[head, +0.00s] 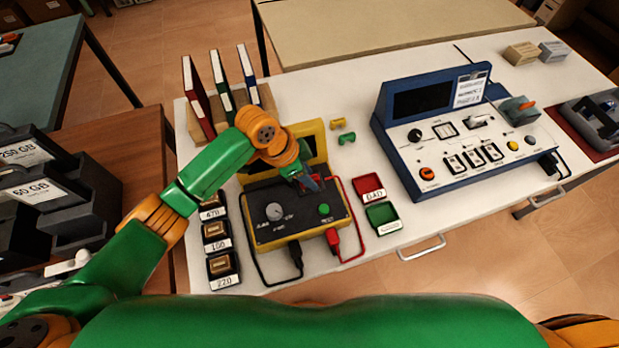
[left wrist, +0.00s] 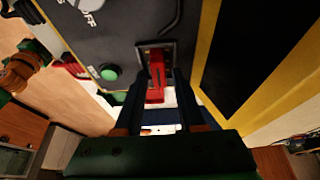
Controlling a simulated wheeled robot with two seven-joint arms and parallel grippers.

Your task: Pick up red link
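The red link (left wrist: 156,82) is a small red piece at a dark socket on the face of the black and yellow tester (head: 262,212). In the left wrist view it sits between the two fingers of my left gripper (left wrist: 160,88). The fingers look apart, with a narrow gap beside the link, so the gripper appears open around it. In the head view my left gripper (head: 308,182) reaches down over the tester's upper right part and mostly hides the link. My right gripper is not in view.
A green button (head: 323,209), a knob and red and black plugs are close by on the tester. Red (head: 369,187) and green (head: 382,218) trays stand to its right, labelled boxes (head: 217,235) to its left. A blue console (head: 440,130) stands farther right.

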